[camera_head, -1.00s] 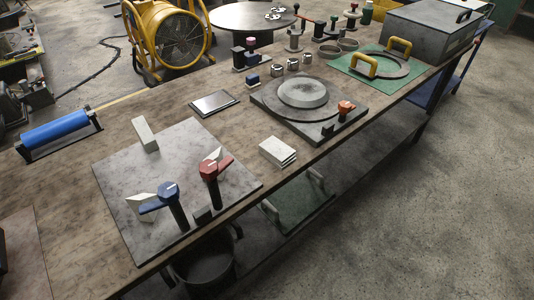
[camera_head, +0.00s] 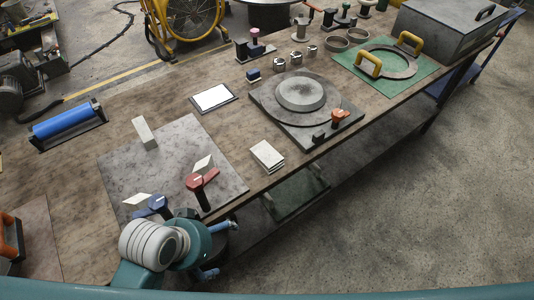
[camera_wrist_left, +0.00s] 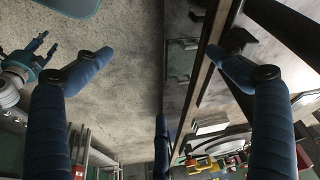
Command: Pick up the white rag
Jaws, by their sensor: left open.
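A small stack of flat whitish, folded-looking pieces (camera_head: 267,156), which looks like the white rag, lies near the front edge of the workbench in the head view. My left gripper (camera_head: 221,249) is at the bottom of the head view, left of and nearer than the stack, beside the bench's front edge. Its blue fingers are spread and empty, large in the left wrist view (camera_wrist_left: 160,58). Another gripper, apparently my right one (camera_wrist_left: 42,50), shows small at that view's left with its fingers apart.
A grey plate (camera_head: 190,150) carries a red-handled clamp (camera_head: 203,181) and a blue-handled clamp (camera_head: 152,205) close to my left gripper. A square base with a round disc (camera_head: 302,92) stands behind the stack. A blue roller (camera_head: 62,124) lies at left. The floor at right is clear.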

